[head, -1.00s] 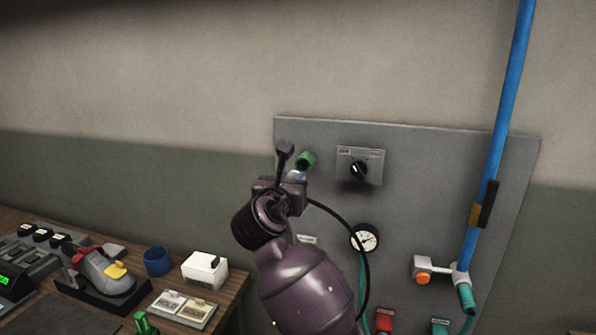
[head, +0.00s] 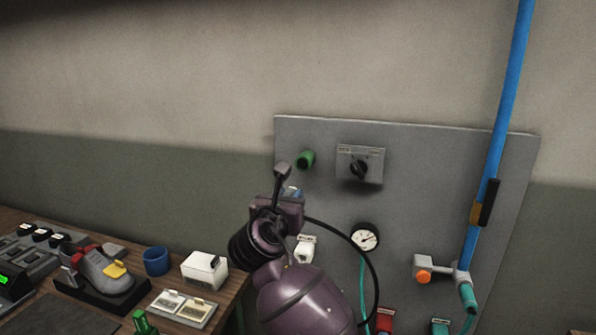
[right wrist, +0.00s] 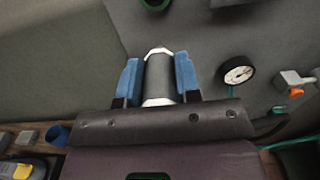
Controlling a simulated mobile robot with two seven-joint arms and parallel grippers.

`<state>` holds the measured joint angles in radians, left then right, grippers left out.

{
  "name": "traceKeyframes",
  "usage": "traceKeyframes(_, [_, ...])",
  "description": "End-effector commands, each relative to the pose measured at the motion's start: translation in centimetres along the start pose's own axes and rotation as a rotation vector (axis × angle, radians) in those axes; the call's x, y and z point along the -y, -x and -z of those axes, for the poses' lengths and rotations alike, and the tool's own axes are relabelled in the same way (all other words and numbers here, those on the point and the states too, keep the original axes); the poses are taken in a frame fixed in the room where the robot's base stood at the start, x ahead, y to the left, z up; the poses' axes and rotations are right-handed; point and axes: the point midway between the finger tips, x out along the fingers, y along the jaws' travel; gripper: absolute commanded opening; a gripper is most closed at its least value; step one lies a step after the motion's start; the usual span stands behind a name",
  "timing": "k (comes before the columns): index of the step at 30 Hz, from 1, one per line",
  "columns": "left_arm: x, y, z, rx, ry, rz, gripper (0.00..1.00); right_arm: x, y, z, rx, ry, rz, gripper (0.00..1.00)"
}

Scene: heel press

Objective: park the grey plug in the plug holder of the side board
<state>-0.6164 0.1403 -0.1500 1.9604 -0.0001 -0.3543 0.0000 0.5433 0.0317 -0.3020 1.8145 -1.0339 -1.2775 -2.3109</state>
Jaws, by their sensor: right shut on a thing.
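My right gripper (head: 293,192) is in front of the side board (head: 430,190), near its left edge. In the right wrist view its blue fingers are shut on the grey plug (right wrist: 159,78), a dark grey cylinder with pale ends. In the head view the gripper hides most of the plug. A green round fitting (head: 306,159) sits on the board just above the gripper; its rim also shows at the top of the right wrist view (right wrist: 155,4). A white fitting (head: 304,251) under a small label is just below right of the gripper. I cannot tell which is the plug holder. My left gripper is out of view.
A black cable (head: 372,270) loops to the right of my arm. A cluttered bench (head: 225,300) stands at the left.

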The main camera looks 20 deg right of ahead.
Motion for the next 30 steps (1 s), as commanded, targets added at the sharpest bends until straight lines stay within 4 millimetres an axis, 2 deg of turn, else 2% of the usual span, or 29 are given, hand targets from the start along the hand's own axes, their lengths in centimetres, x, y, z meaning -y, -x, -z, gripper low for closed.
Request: traceKeyframes(30, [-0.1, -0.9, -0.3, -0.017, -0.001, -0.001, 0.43, 0.0, 0.0, 6.7, -0.001, 0.001, 0.000, 0.00])
